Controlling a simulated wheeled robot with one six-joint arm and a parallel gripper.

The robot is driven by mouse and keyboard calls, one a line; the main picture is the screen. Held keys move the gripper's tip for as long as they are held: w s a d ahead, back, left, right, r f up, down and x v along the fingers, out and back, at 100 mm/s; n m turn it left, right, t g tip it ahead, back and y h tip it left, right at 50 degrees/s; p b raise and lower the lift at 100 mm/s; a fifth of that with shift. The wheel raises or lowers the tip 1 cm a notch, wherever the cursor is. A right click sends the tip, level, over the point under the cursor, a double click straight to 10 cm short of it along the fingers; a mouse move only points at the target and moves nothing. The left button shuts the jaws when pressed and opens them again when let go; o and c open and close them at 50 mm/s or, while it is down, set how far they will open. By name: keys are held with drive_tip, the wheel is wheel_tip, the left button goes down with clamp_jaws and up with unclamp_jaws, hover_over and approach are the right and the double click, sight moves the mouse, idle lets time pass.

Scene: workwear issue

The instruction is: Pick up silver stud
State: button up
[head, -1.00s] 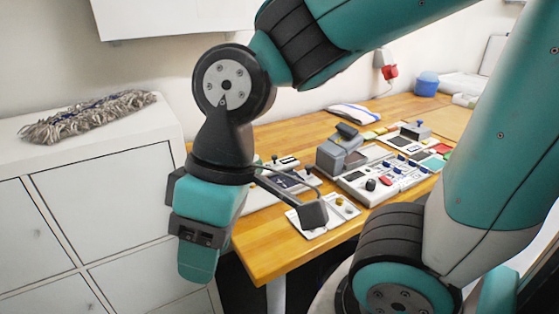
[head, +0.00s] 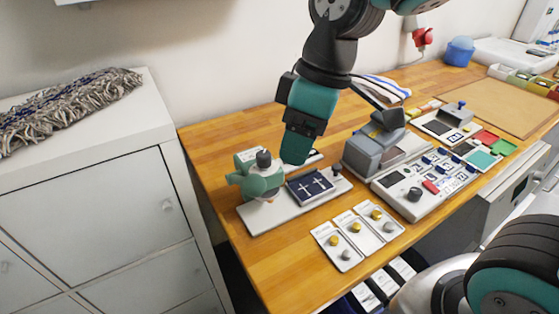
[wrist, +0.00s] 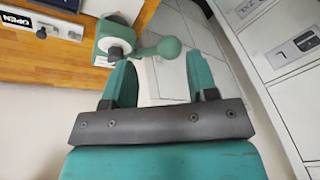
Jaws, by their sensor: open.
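Small silver studs sit on white cards at the front of the wooden table in the head view. One silver stud (head: 346,254) is on the left card (head: 350,265), below a gold stud (head: 333,240). Another silver stud (head: 388,227) is on the right card, below a gold stud (head: 376,214). The middle card shows a gold stud (head: 355,227); I make out no silver one there. My gripper (head: 296,148) is above the table, behind and left of the cards, pointing down. The wrist view shows its jaws (wrist: 161,85) apart and empty, with no stud visible.
A teal press (head: 260,178) on a white base stands below my gripper, with a dark blue pad (head: 310,186) beside it. A grey machine (head: 375,145) and a white control panel (head: 425,185) stand to the right. The table's front left is clear. A white cabinet (head: 90,190) is left.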

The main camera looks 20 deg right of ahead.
drive_tip(key=w+d+f+n+h+p, duration=0.1)
drive_tip(key=w+f+n, duration=0.25)
drive_tip(key=w, duration=0.45)
drive_tip(key=w+d+f+n+h+p, duration=0.15)
drive_tip(key=w+n, duration=0.25)
drive_tip(key=w, duration=0.5)
drive_tip(key=w+d+f+n+h+p, duration=0.1)
drive_tip(key=w+d+f+n, duration=0.15)
drive_tip(key=w, duration=0.55)
drive_tip(key=shift+n+y, duration=0.25)
drive_tip(key=shift+n, duration=0.25)
drive_tip(key=f+p, duration=0.1)
drive_tip(key=f, duration=0.3)
drive_tip(key=f+p, duration=0.1)
drive_tip(key=f, duration=0.3)
drive_tip(key=f+p, duration=0.2)
drive_tip(key=f, duration=0.2)
drive_tip(key=shift+w+a+f, duration=0.25)
drive_tip(key=shift+f, duration=0.05)
drive_tip(key=shift+w+a+f+p, duration=0.1)
drive_tip(key=shift+f+p, duration=0.75)
drive_tip(key=shift+f, duration=0.7)
drive_tip(key=shift+a+f+p, duration=0.1)
drive_tip(key=shift+f+p, duration=0.75)
drive_tip(key=shift+f, duration=0.65)
clamp_jaws()
